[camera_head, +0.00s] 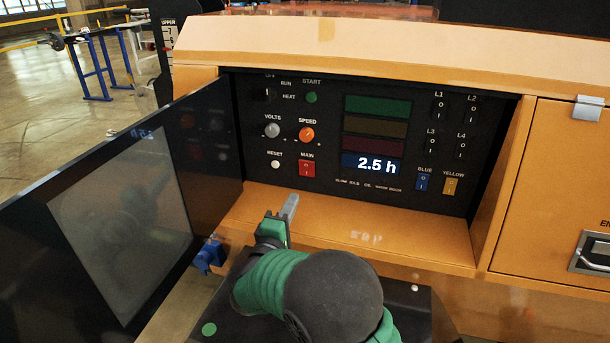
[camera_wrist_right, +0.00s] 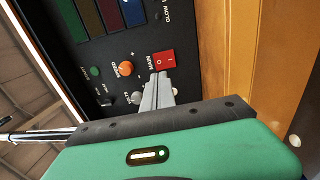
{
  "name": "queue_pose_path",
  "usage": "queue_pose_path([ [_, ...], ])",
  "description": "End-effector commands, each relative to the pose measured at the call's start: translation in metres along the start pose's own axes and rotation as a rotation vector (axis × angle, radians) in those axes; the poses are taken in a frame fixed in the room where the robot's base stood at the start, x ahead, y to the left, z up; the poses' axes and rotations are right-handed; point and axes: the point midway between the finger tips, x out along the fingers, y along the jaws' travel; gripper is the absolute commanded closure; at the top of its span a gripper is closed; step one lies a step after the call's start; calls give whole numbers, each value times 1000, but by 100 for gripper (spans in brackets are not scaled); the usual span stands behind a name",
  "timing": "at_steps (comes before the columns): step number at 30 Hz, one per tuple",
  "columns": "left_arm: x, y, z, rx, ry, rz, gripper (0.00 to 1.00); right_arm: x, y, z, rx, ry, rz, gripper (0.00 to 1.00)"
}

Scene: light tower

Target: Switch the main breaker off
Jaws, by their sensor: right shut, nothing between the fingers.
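The main breaker is a red rocker switch (camera_head: 307,168) under the label MAIN, low on the black control panel (camera_head: 345,190). It also shows as a red switch in the right wrist view (camera_wrist_right: 164,60). My right gripper (camera_head: 290,203) is shut and empty, in front of and below the switch in the head view. In the right wrist view its fingertips (camera_wrist_right: 160,78) appear just by the switch's lower edge; I cannot tell whether they touch it. The switch's 0 and 1 marks are small, and its position is unclear. My left gripper is not in view.
An orange SPEED knob (camera_head: 306,134), a grey VOLTS knob (camera_head: 272,130) and a white RESET button (camera_head: 275,164) sit close to the switch. The open dark door (camera_head: 120,215) stands at left. An orange ledge (camera_head: 400,243) runs below the panel. The display (camera_head: 371,166) reads 2.5 h.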

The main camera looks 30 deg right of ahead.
Motion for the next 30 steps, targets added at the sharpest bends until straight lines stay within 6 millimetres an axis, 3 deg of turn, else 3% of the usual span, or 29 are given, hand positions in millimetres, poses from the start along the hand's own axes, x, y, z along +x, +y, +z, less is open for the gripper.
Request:
queue_pose_path([
  [15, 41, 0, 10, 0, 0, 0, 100, 104, -3, -1, -1, 0, 4, 100],
  [20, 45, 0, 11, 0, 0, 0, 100, 118, 0, -2, -1, 1, 4, 100],
  [30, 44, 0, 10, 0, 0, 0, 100, 120, 2, -2, -2, 2, 3, 100],
])
